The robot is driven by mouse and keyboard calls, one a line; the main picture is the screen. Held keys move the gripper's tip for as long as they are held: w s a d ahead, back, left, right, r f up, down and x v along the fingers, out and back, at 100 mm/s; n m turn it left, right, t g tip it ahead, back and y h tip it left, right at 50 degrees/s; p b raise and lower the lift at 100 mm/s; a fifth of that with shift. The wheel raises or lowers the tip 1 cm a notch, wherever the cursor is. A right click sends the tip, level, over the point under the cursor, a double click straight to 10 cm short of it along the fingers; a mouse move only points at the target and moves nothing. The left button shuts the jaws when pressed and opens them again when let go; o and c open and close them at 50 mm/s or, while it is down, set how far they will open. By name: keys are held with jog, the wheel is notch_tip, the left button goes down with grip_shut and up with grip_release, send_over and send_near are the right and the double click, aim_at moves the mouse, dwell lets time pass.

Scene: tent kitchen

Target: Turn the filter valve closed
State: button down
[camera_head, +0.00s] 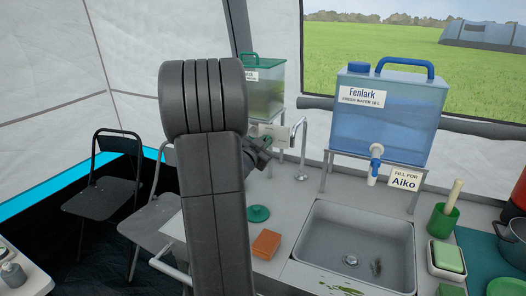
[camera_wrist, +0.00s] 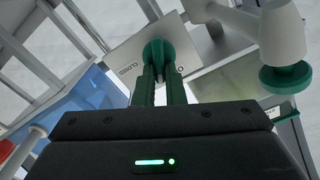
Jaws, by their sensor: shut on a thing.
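The filter valve has a green knob (camera_wrist: 158,54) on a pale plate (camera_wrist: 125,48) in the wrist view. The word CLOSED reads upside down on the plate beside the knob, and part of another letter shows on the knob's other side. My gripper (camera_wrist: 161,76) has its two dark green fingers shut on the knob. The fingers hide part of the knob and plate, so I cannot tell exactly where it points. In the head view my gripper (camera_head: 264,145) is at the plate (camera_head: 281,133), below the green tank (camera_head: 267,92), partly behind my arm.
A white tap with a green end (camera_wrist: 286,77) is close to the right of my fingers. The blue water tank (camera_head: 388,115) stands on a rack behind the sink (camera_head: 332,278). A curved metal faucet (camera_head: 303,150), a green disc (camera_head: 258,213) and orange block (camera_head: 266,244) are on the counter.

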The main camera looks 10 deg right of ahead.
jog(key=shift+s+d+f+m+b, duration=0.1)
jog(key=shift+f+m+b, duration=0.1)
jog(key=shift+m+b, duration=1.7)
jog(key=shift+s+d+f+m+b, duration=0.1)
jog(key=shift+f+m+b, duration=0.15)
jog(key=shift+m+b, duration=1.7)
jog(key=shift+d+f+m+b, duration=0.1)
jog(key=shift+f+m+b, duration=0.1)
jog(key=shift+m+b, duration=1.7)
jog(key=shift+m+p, duration=0.55)
jog(key=shift+m, duration=0.2)
jog(key=c, duration=1.5)
grip_release()
jog(key=shift+s+a, duration=0.1)
